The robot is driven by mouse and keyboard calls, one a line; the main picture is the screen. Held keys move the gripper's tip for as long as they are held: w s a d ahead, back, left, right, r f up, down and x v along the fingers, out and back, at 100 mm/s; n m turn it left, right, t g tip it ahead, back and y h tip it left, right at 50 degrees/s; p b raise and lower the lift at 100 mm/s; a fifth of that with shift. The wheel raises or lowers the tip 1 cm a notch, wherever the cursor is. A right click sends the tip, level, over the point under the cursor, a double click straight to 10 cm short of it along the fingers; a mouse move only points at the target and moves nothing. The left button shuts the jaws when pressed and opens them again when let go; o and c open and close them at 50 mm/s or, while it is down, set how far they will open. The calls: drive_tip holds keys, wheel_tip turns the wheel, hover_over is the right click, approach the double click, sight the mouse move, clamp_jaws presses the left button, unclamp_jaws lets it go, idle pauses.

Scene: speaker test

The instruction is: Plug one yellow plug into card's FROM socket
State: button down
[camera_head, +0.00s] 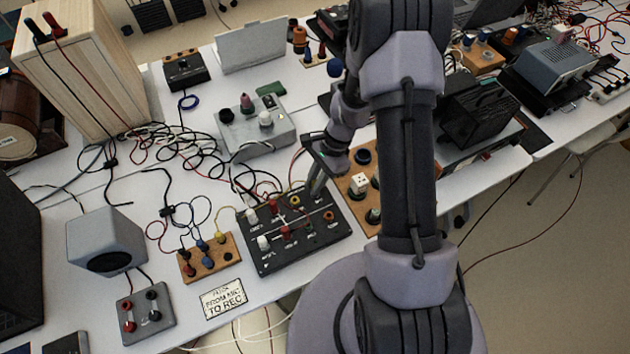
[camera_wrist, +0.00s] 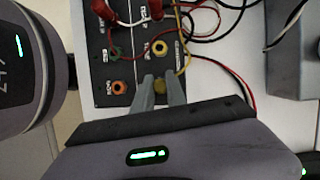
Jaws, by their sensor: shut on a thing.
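The black socket panel (camera_head: 322,250) lies in the middle of the table, with coloured sockets and red and white plugs. My gripper (camera_wrist: 160,88) is over the panel in the wrist view, its fingers shut on a yellow plug (camera_wrist: 160,87). A yellow lead runs up from beside the fingers. A yellow-ringed socket (camera_wrist: 160,47) is just above the fingertips in that view, and an orange-ringed socket (camera_wrist: 118,87) is to their left. I cannot tell whether the held plug touches the panel. A printed card (camera_head: 224,298) below the panel reads "FROM MIC TO REC", its top line unclear.
A wooden socket board (camera_head: 228,269) with several coloured plugs stands left of the panel. A grey speaker box (camera_head: 105,241) is further left. A grey device (camera_head: 258,140) stands behind the panel. Loose cables tangle behind and left. My arm hides part of the table's right side.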

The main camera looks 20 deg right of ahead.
drive_tip(key=shift+f+b, duration=0.3)
drive_tip(key=shift+f, duration=0.15)
drive_tip(key=c, duration=1.3)
unclamp_jaws()
drive_tip(key=shift+r, duration=0.15)
drive_tip(key=shift+r+p, duration=2.85)
drive_tip(key=shift+r, duration=0.8)
